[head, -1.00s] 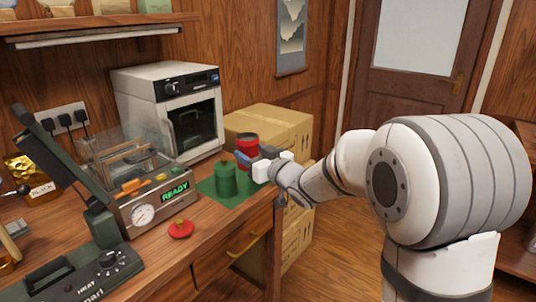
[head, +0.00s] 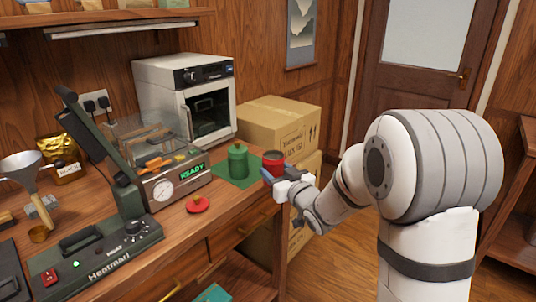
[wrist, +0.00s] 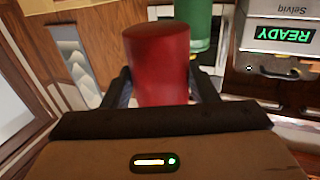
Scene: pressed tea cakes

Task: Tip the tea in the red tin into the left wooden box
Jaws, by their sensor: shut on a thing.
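The red tin (head: 273,161) is held up near the bench's right edge, to the right of the green tin (head: 238,162). It looks upright, with its lid off and a dark opening on top. My gripper (head: 278,174) is shut on its side. In the wrist view the red tin (wrist: 158,60) sits between the two dark fingers of my gripper (wrist: 160,85). I cannot see the tea inside. A red lid (head: 197,204) lies on the bench.
A green mat (head: 225,172) lies under the green tin. A sealing machine marked READY (head: 175,185), a heat sealer (head: 95,255), a funnel (head: 22,170) and an oven (head: 185,95) crowd the bench. Cardboard boxes (head: 280,125) stand behind the tin.

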